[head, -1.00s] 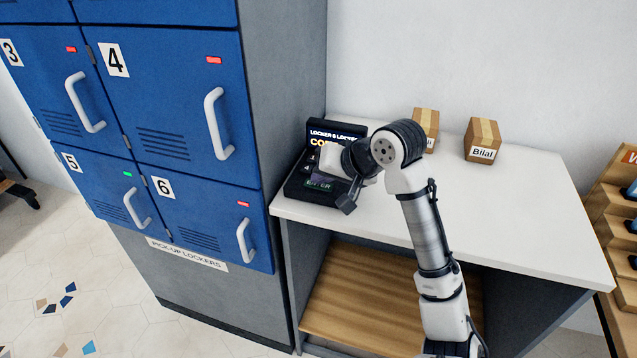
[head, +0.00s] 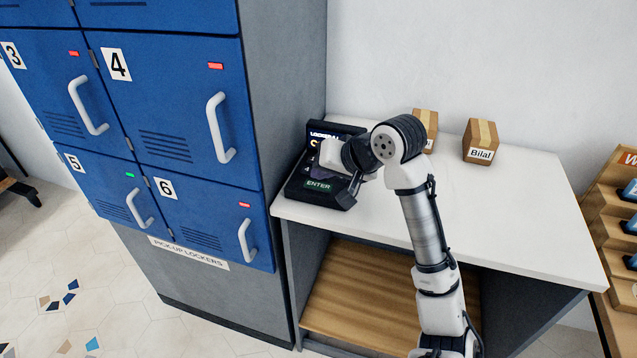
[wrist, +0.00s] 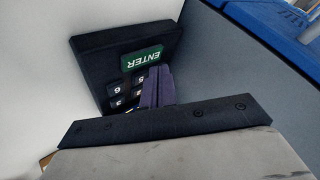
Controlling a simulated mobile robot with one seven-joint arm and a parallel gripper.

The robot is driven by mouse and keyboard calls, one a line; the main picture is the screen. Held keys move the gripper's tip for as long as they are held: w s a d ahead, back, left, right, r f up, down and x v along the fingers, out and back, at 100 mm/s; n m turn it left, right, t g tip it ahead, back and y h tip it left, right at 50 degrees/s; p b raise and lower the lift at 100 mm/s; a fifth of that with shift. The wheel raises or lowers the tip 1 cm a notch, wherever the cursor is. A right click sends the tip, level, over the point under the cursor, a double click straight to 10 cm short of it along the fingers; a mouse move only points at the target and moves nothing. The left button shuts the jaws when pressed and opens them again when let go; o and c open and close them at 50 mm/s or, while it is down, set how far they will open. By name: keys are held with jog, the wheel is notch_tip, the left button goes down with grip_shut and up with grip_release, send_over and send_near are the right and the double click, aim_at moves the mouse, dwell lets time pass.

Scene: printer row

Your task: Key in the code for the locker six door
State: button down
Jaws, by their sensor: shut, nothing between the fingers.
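The locker six door (head: 208,215) is blue, closed, with a white handle and a red light at its upper right. The black keypad terminal (head: 307,189) stands on the white counter beside the lockers. Its screen (head: 322,136) is mostly hidden by my arm, and its green ENTER key (head: 318,185) shows. In the wrist view the ENTER key (wrist: 142,58) and several dark number keys (wrist: 118,87) show, partly covered. My gripper (wrist: 157,86) is shut and empty, its purple-grey fingertips over the number keys. I cannot tell whether they touch a key. In the head view my wrist hides the fingertips.
Locker five (head: 110,190) has a green light; lockers three and four (head: 165,100) have red lights. Two cardboard boxes, one labelled Bilal (head: 480,142), stand at the back of the counter (head: 520,215). A wooden rack (head: 615,215) is at the right. The counter's right part is clear.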

aim_at(323, 188)
jog(key=shift+r+p, duration=2.35)
jog(key=shift+r, duration=0.2)
jog(key=shift+f, duration=0.1)
